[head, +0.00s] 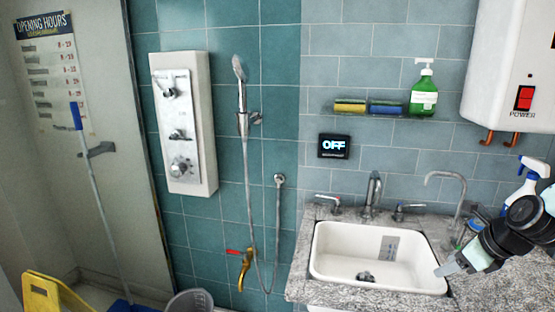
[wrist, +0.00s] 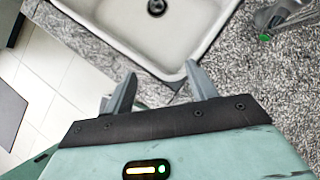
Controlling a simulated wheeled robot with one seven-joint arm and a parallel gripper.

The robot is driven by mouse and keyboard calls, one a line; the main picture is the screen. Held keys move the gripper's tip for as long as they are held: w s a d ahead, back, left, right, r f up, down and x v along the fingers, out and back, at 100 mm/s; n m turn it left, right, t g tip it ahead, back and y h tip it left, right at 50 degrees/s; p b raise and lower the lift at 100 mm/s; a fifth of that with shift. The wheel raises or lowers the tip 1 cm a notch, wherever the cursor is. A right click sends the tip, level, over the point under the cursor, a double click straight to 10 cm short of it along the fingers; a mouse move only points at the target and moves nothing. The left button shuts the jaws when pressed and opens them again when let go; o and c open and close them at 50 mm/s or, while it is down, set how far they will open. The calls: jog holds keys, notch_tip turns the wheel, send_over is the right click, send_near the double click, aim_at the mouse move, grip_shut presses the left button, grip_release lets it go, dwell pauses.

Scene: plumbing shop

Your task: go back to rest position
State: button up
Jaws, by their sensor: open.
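My gripper (head: 447,268) shows at the lower right of the head view, over the right side of the white sink (head: 330,270). In the wrist view my gripper (wrist: 160,88) has its two fingers spread wide with nothing between them. The sink basin (wrist: 115,30) lies beyond the fingertips in that view, with its front rim close to them. The gripper looks apart from the sink and counter.
A granite counter (head: 300,290) surrounds the sink. A spray bottle (head: 530,180) stands near my arm. A green soap bottle (head: 424,92) and sponges (head: 350,107) sit on a wall shelf.

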jog(key=s+a+r+n+g, duration=0.15)
jog(key=s+a+n, duration=0.25)
jog(key=a+n, duration=0.5)
jog(key=s+a+r+n+g, duration=0.1)
jog(key=s+a+n+g, duration=0.2)
jog(key=a+n, duration=0.6)
jog(key=s+a+r+n+h+b, duration=0.1)
jog(key=s+a+r+n, duration=0.1)
jog(key=s+a+n, duration=0.3)
jog(key=s+a+r+n+g+h, duration=0.1)
jog(key=s+a+r+n, duration=0.2)
jog(key=s+n, duration=0.9)
jog(key=a+n, duration=0.2)
jog(key=a, duration=0.1)
jog(key=shift+s+a+r+n+h+b, duration=0.25)
jog(key=shift+n+h+b, duration=0.05)
jog(key=shift+b, duration=0.05)
